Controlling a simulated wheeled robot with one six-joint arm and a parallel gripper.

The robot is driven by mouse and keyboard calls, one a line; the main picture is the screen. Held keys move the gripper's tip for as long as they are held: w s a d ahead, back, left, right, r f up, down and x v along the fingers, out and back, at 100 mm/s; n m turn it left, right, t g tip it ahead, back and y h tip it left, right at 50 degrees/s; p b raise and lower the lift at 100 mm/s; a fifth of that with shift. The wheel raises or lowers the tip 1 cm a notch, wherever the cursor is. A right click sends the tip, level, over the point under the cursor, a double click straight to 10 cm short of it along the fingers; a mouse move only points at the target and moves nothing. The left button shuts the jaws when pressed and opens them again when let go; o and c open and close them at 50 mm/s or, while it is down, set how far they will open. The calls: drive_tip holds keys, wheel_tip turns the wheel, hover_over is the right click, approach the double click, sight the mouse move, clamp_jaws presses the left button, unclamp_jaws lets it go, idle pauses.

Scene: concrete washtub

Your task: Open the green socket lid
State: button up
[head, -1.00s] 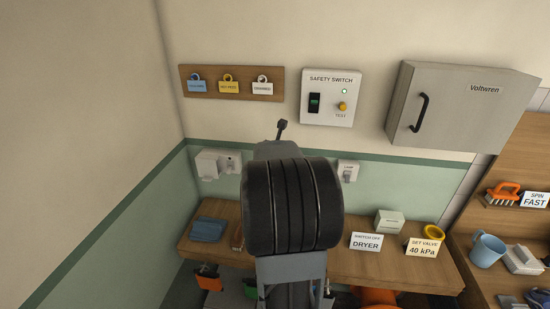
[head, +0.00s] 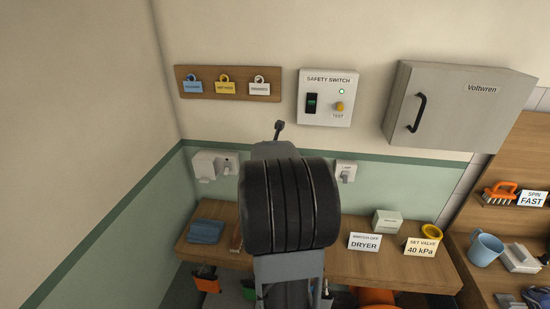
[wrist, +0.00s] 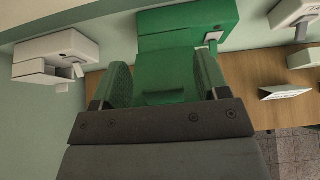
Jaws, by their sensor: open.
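The green socket (wrist: 205,19) is on the wall at the top middle of the wrist view. Its green lid (wrist: 165,70) faces my gripper, below the upper part of the box. My gripper (wrist: 162,82) is open, with one finger on each side of the lid. I cannot tell whether the fingers touch the lid. The lid looks closed, but its lower edge is close to my gripper's body and hard to read. In the head view my arm hides the green socket and my gripper.
A white socket (wrist: 62,52) is left of the green one, and a white switch (wrist: 292,12) is to its right. The wooden shelf (head: 310,263) below holds a blue cloth (head: 206,231), a DRYER card (head: 364,243) and a small box (head: 387,221).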

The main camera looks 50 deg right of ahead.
drive_tip(key=shift+a+r, duration=0.1)
drive_tip(key=shift+r, duration=0.1)
drive_tip(key=p+v, duration=0.2)
drive_tip(key=v, duration=1.1)
drive_tip(key=shift+s+a, duration=0.2)
drive_tip(key=s+a+f+m+g+y, duration=0.1)
drive_tip(key=s+a+f+m+y, duration=0.2)
drive_tip(key=m, duration=0.7)
drive_tip(key=s+a+f+m+g+y, duration=0.15)
drive_tip(key=a+f+m, duration=0.3)
drive_tip(key=m, duration=0.55)
drive_tip(key=a+f+m+y+b, duration=0.1)
drive_tip(key=a+m+y+b, duration=0.1)
drive_tip(key=a, duration=0.8)
drive_tip(key=a+f+m+t+y+b, duration=0.1)
drive_tip(key=a+m+y+b, duration=0.1)
drive_tip(key=a, duration=0.8)
drive_tip(key=shift+f+y, duration=0.25)
drive_tip(key=shift+y, duration=0.5)
